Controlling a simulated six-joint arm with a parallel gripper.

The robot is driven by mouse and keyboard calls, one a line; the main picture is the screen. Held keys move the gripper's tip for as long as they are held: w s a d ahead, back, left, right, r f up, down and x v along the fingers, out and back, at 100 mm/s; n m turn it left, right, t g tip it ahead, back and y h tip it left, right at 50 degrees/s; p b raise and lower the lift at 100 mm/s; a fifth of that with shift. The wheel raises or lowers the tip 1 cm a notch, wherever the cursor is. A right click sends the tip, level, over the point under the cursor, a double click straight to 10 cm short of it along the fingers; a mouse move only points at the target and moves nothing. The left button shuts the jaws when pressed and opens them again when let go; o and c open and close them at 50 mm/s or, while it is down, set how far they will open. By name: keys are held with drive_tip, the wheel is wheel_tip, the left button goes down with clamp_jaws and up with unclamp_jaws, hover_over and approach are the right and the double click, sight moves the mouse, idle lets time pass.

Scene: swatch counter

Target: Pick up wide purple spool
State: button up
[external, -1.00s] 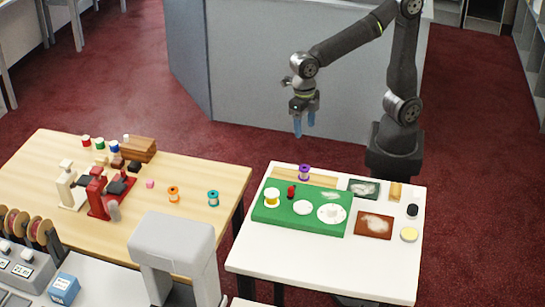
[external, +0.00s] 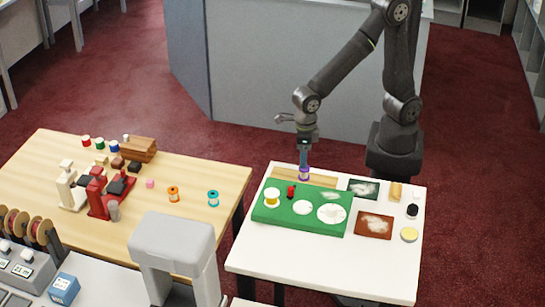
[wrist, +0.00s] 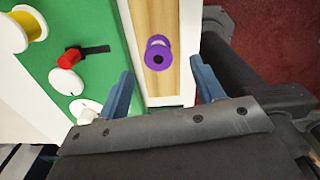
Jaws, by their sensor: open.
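The purple spool (external: 304,173) stands upright on a light wooden board at the back edge of the white table. In the wrist view the spool (wrist: 158,53) shows from above, with a dark hole in its centre, on the wooden strip. My gripper (external: 304,158) is right above it in the external view, fingers pointing down. In the wrist view my gripper (wrist: 162,90) has its blue fingers wide apart with nothing between them. The spool lies ahead of the fingertips, roughly in line with the gap. Whether the fingertips reach down beside the spool I cannot tell.
Beside the wooden board (external: 322,182), a green board (external: 283,222) holds a yellow spool (external: 271,197), a small red piece (external: 291,191) and white discs. A dark green swatch (external: 363,188) and brown swatch (external: 373,225) lie to the right. Orange and teal spools stand on the left table.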

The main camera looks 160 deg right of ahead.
sight(305, 173)
drive_tip(key=shift+w+a+f, duration=0.1)
drive_tip(key=shift+f, duration=1.5)
drive_tip(key=shift+w+a+f, duration=0.1)
drive_tip(key=shift+f, duration=1.45)
drive_tip(key=c, duration=1)
